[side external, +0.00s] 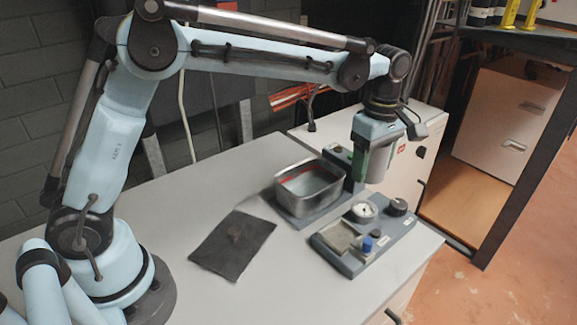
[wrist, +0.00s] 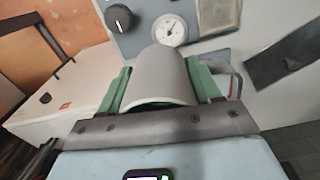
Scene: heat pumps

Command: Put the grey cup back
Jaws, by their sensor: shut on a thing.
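My gripper (side external: 370,170) points down above the back right of the bench. Its green fingers are shut on the grey cup (side external: 380,164), which is held in the air between them. In the wrist view, the cup (wrist: 160,80) lies between the two fingers of my gripper (wrist: 163,72), with its curved side showing. A dark square mat (side external: 222,258) lies flat on the bench, left of my gripper and away from it, with a small dark round mark on it.
A metal basin (side external: 298,203) on a grey base stands left of my gripper. A grey panel (side external: 345,262) with a dial gauge (side external: 364,211), a black knob (side external: 397,207) and a blue knob (side external: 367,244) stands in front. The bench around the mat is clear.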

